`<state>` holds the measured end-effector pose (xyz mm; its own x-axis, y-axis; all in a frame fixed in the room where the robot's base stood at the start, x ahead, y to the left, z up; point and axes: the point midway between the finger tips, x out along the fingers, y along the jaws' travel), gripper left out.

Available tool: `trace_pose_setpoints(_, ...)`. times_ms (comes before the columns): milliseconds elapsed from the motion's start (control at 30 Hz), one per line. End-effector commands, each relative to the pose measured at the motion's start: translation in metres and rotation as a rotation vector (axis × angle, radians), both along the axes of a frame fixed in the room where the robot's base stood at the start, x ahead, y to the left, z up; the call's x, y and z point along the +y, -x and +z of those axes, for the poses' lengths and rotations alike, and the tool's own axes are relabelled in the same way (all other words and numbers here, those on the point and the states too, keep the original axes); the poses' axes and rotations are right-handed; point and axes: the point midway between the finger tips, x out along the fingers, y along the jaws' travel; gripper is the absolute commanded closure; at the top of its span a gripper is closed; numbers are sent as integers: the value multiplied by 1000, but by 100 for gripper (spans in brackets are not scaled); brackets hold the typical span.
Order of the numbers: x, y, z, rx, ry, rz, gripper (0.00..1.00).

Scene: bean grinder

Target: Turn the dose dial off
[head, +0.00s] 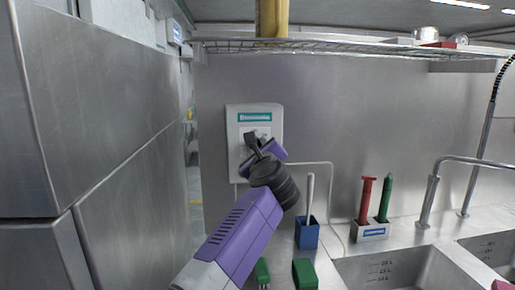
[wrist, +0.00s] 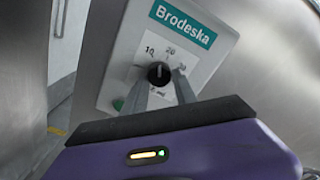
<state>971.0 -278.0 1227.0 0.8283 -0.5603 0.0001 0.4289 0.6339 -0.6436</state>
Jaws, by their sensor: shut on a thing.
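The dose dial (wrist: 158,73) is a round black knob with a pale pointer line. It sits on a white scale plate marked 10, 20 and 30, on a grey wall box (head: 238,135) labelled "Brodeska". In the wrist view the pointer line stands roughly upright, between the 10 and the 20. My gripper (wrist: 160,80) has its two grey fingers on either side of the dial, shut on it. In the head view my gripper (head: 255,148) is at the front of the box and hides the dial. The lower marks of the scale are partly hidden by the fingers.
A green button or light (wrist: 118,104) is at the box's lower left. Below stand a blue holder (head: 307,235) with a white handle and a grey holder (head: 371,232) with red and green tools. A sink (head: 385,270) is at the right. A wire shelf (head: 350,47) runs above.

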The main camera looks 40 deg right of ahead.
Motion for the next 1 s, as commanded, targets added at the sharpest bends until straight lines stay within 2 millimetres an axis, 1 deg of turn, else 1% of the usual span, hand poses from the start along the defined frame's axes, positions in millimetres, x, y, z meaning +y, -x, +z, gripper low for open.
trace_pose_setpoints(1000,-1,1,2,545,799,2,100)
